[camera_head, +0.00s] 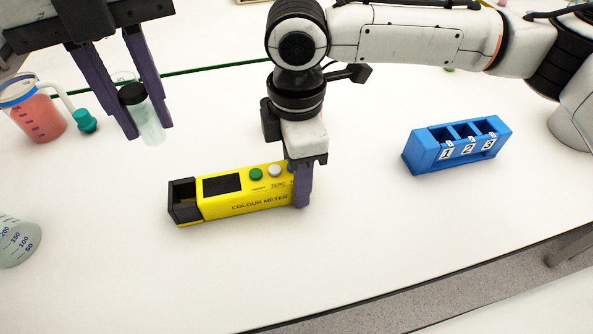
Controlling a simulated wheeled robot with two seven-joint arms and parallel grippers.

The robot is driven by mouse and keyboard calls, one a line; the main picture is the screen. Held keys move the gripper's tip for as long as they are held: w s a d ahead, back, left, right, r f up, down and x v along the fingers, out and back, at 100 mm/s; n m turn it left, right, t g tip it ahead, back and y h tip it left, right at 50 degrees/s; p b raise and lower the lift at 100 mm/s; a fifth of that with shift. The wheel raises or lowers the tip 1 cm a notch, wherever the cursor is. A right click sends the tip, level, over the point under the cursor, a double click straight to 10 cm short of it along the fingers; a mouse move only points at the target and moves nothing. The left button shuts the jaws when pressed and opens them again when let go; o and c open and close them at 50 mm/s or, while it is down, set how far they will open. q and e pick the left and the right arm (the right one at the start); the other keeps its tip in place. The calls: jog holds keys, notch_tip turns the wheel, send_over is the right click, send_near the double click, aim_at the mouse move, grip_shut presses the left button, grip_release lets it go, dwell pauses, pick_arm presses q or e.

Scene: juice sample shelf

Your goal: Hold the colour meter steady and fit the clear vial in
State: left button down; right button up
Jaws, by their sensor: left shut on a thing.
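The clear vial (151,124), with a black cap and pale contents, is held slightly tilted between the two purple fingers of my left gripper (146,129), at the upper left. The yellow colour meter (220,206) lies on the table below and to the right of the vial, apart from it. Its black open holder (184,201) is at its left end. My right gripper (301,186) is at the meter's right end, with one finger against the front face. Its other finger is hidden, so its grip cannot be seen.
A blue rack (424,157) with slots numbered 1, 2 and 3 stands at the right. A jug of red liquid (40,122) and a teal stopper (85,121) are at the left. A flask (18,243) is at the left edge. The front of the white table is clear.

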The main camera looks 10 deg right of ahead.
pick_arm(q)
send_over(177, 181)
jog(key=s+d, duration=0.1)
jog(key=s, duration=0.1)
jog(key=shift+s+f, duration=0.15)
jog(key=shift+f, duration=5.15)
jog(key=shift+f, duration=1.25)
jog(key=shift+r, duration=1)
jog(key=shift+f, duration=0.95)
jog(key=shift+r, duration=0.95)
jog(key=shift+f, duration=1.1)
jog(key=shift+r, duration=0.15)
